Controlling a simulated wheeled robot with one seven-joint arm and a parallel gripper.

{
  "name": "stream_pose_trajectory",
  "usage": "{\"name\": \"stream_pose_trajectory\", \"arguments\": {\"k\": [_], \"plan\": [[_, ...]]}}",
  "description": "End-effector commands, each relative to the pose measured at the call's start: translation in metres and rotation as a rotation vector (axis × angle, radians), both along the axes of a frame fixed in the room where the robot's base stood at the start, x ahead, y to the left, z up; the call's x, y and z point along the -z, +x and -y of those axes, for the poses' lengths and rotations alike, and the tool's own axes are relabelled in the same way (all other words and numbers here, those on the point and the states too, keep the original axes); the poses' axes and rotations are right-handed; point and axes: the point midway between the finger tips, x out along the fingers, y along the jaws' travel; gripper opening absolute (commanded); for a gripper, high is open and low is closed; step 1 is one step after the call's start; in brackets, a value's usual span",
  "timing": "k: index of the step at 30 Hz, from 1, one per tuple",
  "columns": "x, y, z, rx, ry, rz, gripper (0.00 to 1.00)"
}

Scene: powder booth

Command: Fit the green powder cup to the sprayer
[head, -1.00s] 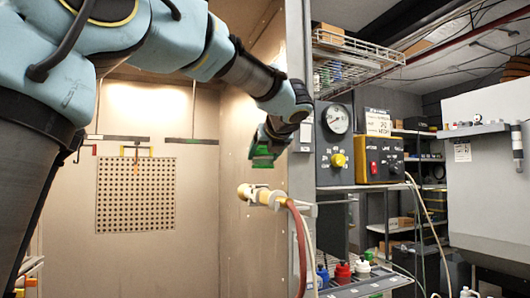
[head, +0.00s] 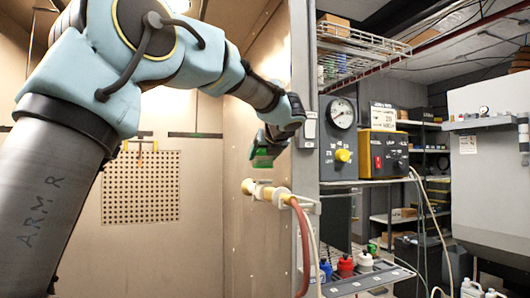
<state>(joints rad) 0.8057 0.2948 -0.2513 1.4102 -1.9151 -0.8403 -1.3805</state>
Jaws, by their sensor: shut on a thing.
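The green powder cup (head: 263,158) is in my gripper (head: 266,147), in the middle of the head view. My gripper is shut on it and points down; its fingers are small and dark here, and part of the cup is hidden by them. The sprayer (head: 265,192) is cream-coloured, with a red hose running down from its right end. It is mounted at the booth's right edge. In the picture the cup is just above the sprayer's left part, with a small gap between them. I cannot tell how they line up in depth.
A control panel with a gauge and yellow knob (head: 341,140) and a yellow control box (head: 383,153) stand right of the booth post. Below, a shelf holds blue, red and white cups (head: 345,266). A perforated panel (head: 141,188) hangs in the booth.

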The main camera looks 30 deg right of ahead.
Motion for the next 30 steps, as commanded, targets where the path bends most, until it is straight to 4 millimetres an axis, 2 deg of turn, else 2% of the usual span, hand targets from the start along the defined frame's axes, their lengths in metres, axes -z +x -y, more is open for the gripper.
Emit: {"name": "stream_pose_trajectory", "arguments": {"k": [7, 9, 18, 30], "plan": [[0.001, 0.016, 0.005, -0.001, 0.0, 0.001, 0.25], [0.01, 0.015, 0.005, 0.0, 0.0, 0.002, 0.25], [0.027, 0.015, 0.005, 0.0, 0.0, 0.001, 0.25], [0.031, 0.015, 0.005, 0.0, 0.0, 0.001, 0.25]]}}
